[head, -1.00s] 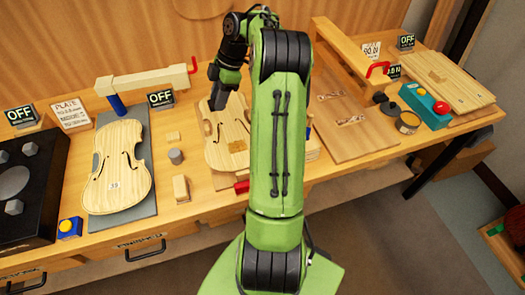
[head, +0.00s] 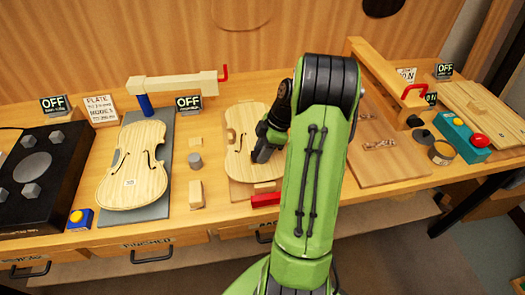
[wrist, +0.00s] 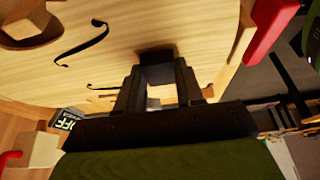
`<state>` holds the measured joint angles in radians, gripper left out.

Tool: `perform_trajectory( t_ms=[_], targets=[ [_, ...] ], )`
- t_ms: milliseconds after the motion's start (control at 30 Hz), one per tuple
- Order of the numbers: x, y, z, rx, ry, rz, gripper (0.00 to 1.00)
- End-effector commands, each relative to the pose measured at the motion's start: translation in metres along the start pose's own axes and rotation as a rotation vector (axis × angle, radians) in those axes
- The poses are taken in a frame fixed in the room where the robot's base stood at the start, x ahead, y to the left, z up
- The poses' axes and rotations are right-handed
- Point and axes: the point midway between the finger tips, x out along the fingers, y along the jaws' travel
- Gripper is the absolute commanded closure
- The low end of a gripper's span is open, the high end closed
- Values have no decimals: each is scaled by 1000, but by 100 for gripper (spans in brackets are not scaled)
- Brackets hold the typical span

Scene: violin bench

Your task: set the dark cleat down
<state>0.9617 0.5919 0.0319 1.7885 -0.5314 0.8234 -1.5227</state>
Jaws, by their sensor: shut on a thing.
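My gripper (head: 261,153) is over the right part of the middle violin plate (head: 240,138) in the head view. In the wrist view my gripper (wrist: 158,80) points at the pale plate (wrist: 120,40) with its two black fingers. A dark piece (wrist: 155,56), which looks like the dark cleat, shows at the fingertips, and the jaws are shut on it. It is very close to the plate's surface; I cannot tell whether it touches. In the head view the cleat cannot be told apart from the dark gripper.
A second violin plate (head: 136,165) lies on a grey board to the left. Small blocks (head: 195,194) stand between the plates. A red piece (head: 265,200) is at the middle plate's front edge. A dark box (head: 38,175) stands far left, a teal box (head: 463,138) at right.

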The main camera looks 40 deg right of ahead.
Motion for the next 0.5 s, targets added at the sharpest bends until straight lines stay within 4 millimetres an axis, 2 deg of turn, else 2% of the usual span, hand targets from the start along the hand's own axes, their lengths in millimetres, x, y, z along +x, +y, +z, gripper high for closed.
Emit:
perform_trajectory(
  t_ms=[167,200,367,500],
  targets=[
    [3,0,1,0,0,0,91],
    [3,0,1,0,0,0,60],
    [2,0,1,1,0,-1,38],
    [2,0,1,2,0,-2,38]
  ],
)
